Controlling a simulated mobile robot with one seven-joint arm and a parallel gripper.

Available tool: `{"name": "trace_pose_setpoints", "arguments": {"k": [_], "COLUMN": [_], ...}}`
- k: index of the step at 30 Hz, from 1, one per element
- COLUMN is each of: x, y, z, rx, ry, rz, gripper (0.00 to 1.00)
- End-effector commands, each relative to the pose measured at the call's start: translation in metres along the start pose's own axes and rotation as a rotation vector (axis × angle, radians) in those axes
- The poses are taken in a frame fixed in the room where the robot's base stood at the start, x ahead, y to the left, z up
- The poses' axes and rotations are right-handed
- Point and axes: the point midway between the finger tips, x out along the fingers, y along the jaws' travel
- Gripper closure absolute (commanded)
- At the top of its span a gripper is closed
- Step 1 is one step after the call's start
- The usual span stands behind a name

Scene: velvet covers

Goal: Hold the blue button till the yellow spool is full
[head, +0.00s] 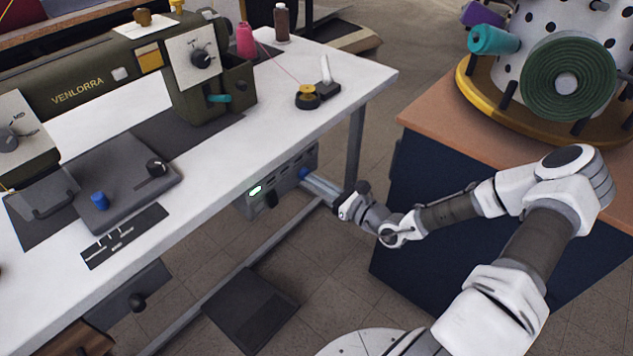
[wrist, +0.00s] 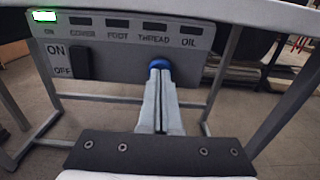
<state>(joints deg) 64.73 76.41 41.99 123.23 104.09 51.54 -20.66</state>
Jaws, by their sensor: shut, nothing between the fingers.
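The blue button (wrist: 159,64) is on the grey panel under the table edge, below the lettering THREAD in the wrist view. It shows in the head view (head: 303,173) at the right end of that panel. My gripper (wrist: 160,73) is shut and empty, its fingertips at the button and hiding its lower part. In the head view my gripper (head: 309,178) reaches the button from the right. I cannot tell whether the button is pressed in. The small yellow spool (head: 307,89) sits on a black winder on the table top, with a pink thread running to it.
The panel (wrist: 110,70) also has a lit green lamp (wrist: 44,16) and a black ON/OFF switch (wrist: 80,63). A white table (head: 340,60) overhangs it. A table leg (head: 355,140) and a dark-sided cabinet (head: 420,210) stand near my arm.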

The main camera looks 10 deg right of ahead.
Motion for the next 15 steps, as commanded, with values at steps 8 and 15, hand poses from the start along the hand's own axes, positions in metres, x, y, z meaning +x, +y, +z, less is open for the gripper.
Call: {"name": "trace_pose_setpoints", "arguments": {"k": [8,15], "x": [0.010,0.025], "y": [0.001,0.000], "z": [0.003,0.001], "rx": [0.002,0.000], "ry": [-0.001,-0.002], "rz": [0.002,0.002], "gripper": [1.00,1.00]}}
